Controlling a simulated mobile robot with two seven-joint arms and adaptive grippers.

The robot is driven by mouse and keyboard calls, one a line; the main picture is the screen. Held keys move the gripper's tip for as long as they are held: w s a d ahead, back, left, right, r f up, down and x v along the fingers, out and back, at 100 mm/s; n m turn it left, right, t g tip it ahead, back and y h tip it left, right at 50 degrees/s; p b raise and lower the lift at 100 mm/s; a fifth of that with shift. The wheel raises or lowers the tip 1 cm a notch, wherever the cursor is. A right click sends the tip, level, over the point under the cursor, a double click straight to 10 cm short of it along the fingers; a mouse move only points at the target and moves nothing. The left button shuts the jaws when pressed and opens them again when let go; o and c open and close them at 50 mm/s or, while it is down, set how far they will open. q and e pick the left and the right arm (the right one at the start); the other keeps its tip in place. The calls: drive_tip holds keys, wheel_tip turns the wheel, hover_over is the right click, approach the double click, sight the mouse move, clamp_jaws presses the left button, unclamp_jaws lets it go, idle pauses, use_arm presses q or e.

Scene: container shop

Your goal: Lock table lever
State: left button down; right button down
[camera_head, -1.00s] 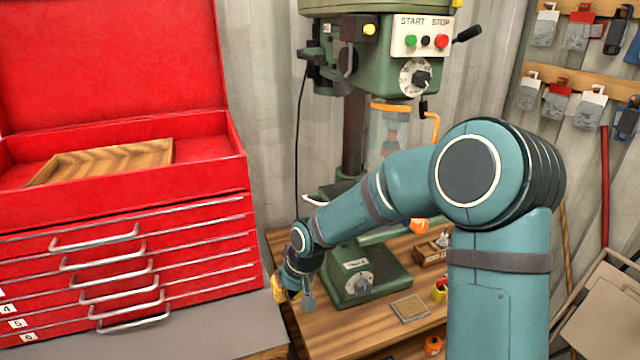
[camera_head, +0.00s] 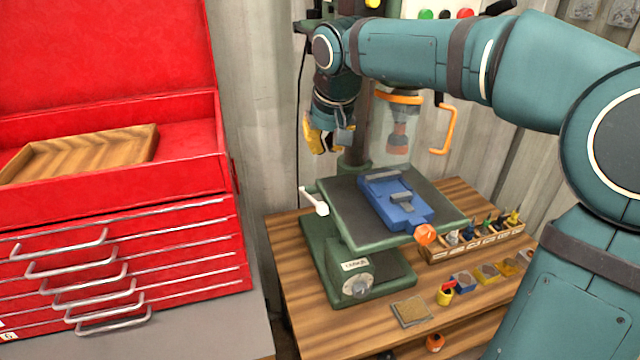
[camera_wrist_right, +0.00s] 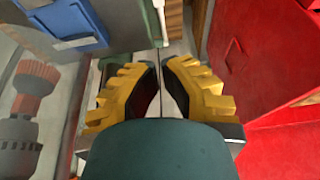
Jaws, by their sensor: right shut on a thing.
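The drill press table (camera_head: 345,213) is a green plate with a dark top. Its white lever (camera_head: 314,202) sticks out at the left edge; a pale piece of it shows at the top of the wrist view (camera_wrist_right: 158,8). My right gripper (camera_head: 328,138), with yellow fingers, is above the lever and apart from it, left of the column. My left gripper is not in view.
A blue vise (camera_head: 398,201) lies on the drill press table. The drill chuck (camera_head: 398,135) with its clear guard hangs above. An open red tool chest (camera_head: 120,215) stands left. A wooden holder (camera_head: 475,245) and small boxes stand on the workbench (camera_head: 290,275).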

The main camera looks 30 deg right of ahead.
drive_tip(key=shift+s+r, duration=0.1)
drive_tip(key=shift+r, duration=0.15)
drive_tip(key=b, duration=0.1)
hover_over(323, 202)
drive_tip(key=w, duration=0.1)
wheel_tip(323, 202, down, 10)
drive_tip(key=shift+s+f, duration=0.25)
drive_tip(key=shift+f, duration=0.8)
drive_tip(key=shift+s+f+b, duration=0.25)
drive_tip(key=shift+f+b, duration=0.05)
drive_tip(key=shift+f, duration=0.2)
